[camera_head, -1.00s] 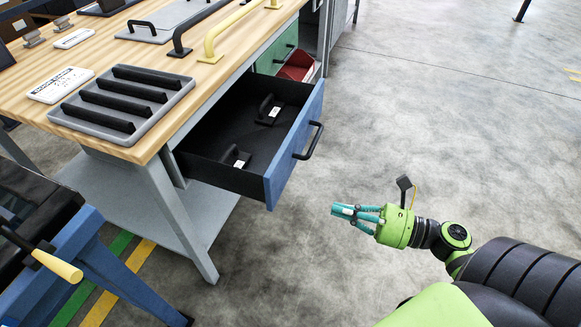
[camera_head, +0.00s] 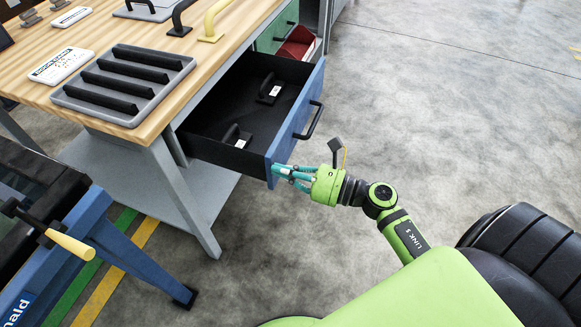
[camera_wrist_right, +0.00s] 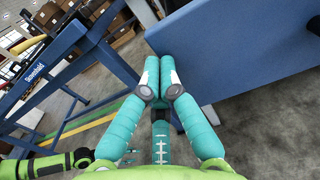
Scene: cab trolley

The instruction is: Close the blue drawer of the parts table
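The blue drawer (camera_head: 296,122) of the parts table (camera_head: 150,128) is pulled out, with two black handle parts lying inside. A black bar handle (camera_head: 312,120) is on its front. My right gripper (camera_head: 277,170) is at the near lower corner of the drawer front, touching or very close to it. In the right wrist view the teal fingers (camera_wrist_right: 159,100) are together with nothing between them, and the blue front panel (camera_wrist_right: 235,50) is just beyond their tips. My left gripper is not in view.
A green drawer (camera_head: 278,30) with a red bin (camera_head: 297,44) is partly open beyond the blue one. A blue-framed trolley (camera_head: 90,235) stands at lower left. A grey tray (camera_head: 125,84) lies on the tabletop. Floor to the right is clear.

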